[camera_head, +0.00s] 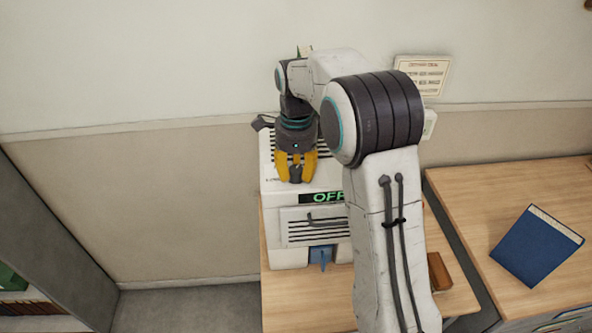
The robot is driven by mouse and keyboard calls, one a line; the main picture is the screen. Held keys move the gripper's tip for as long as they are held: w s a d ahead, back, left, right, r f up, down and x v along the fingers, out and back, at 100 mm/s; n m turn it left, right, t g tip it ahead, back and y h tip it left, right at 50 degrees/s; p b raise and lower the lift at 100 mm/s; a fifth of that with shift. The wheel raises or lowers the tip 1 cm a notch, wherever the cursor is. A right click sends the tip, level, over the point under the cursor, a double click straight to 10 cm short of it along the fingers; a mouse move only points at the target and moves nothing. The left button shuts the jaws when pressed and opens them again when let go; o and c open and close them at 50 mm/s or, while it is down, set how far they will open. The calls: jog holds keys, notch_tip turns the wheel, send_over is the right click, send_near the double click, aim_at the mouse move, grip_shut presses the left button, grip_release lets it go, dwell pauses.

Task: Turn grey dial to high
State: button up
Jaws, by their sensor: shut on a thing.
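A white machine (284,228) with dark vent slots stands on a wooden table, and its dark display (322,197) reads "OFF" in green, partly covered by my arm. My gripper (296,177) points down at the machine's top, with its yellow fingers closed on the grey dial (295,173). Only a small grey part of the dial shows between the fingers, so its pointer cannot be read. Small markings on the left beside it are too small to read.
A wooden table (290,310) carries the machine. A blue tab (320,257) shows at the machine's lower front. On the right, a second wooden table (475,210) holds a blue book (537,245). A notice (423,73) hangs on the wall behind. A shelf stands at left.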

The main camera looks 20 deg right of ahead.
aim_at(296, 169)
jog(key=o, duration=1.2)
jog(key=shift+f, duration=0.1)
jog(key=shift+o, duration=0.2)
notch_tip(296, 169, up, 12)
